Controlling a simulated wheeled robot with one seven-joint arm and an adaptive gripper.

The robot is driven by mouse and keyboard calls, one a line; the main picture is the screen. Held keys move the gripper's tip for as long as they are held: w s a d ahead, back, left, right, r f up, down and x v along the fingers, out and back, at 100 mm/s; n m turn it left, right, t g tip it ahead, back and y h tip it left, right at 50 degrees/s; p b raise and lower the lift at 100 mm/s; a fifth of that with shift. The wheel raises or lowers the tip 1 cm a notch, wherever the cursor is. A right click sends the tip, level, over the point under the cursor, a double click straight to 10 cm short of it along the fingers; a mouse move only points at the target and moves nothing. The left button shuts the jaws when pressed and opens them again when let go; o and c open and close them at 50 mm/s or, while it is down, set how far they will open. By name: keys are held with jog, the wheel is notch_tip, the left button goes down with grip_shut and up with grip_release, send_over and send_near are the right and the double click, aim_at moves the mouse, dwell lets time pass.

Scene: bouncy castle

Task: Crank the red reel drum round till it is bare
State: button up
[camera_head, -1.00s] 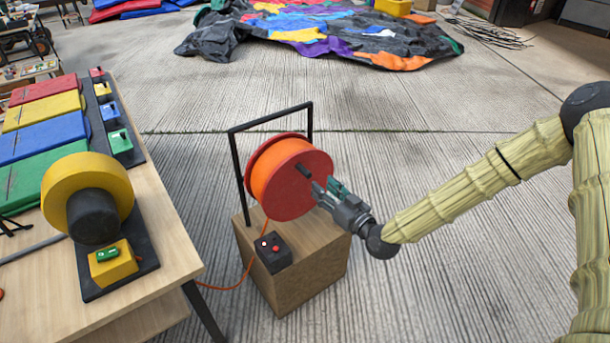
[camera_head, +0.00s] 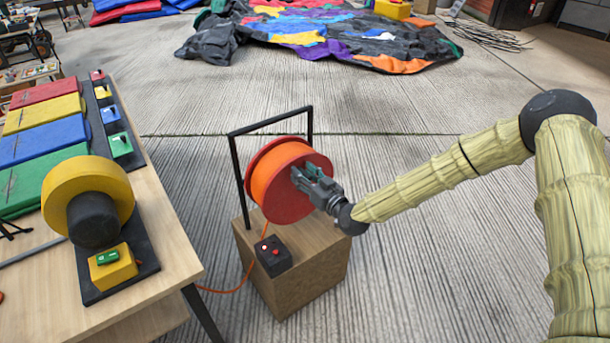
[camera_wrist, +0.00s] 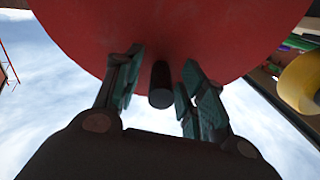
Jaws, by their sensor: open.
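The red reel drum (camera_head: 289,210) stands on a wooden box, with orange cord (camera_head: 262,177) wound on it and a black frame around it. In the wrist view the red drum face (camera_wrist: 170,30) fills the top. A short dark crank handle (camera_wrist: 161,85) sticks out from it between my open fingers, with gaps seen on both sides. My gripper (camera_head: 308,180) is at the drum's face, and it also shows in the wrist view (camera_wrist: 160,92). In the head view my gripper hides the handle.
The wooden box (camera_head: 310,277) carries a small black switch box (camera_head: 273,256) with red buttons. Orange cord trails to the left. A table (camera_head: 168,262) with a yellow blower (camera_head: 75,185) stands at left. A colourful deflated castle (camera_head: 320,35) lies behind.

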jog(key=shift+c, duration=0.5)
grip_shut()
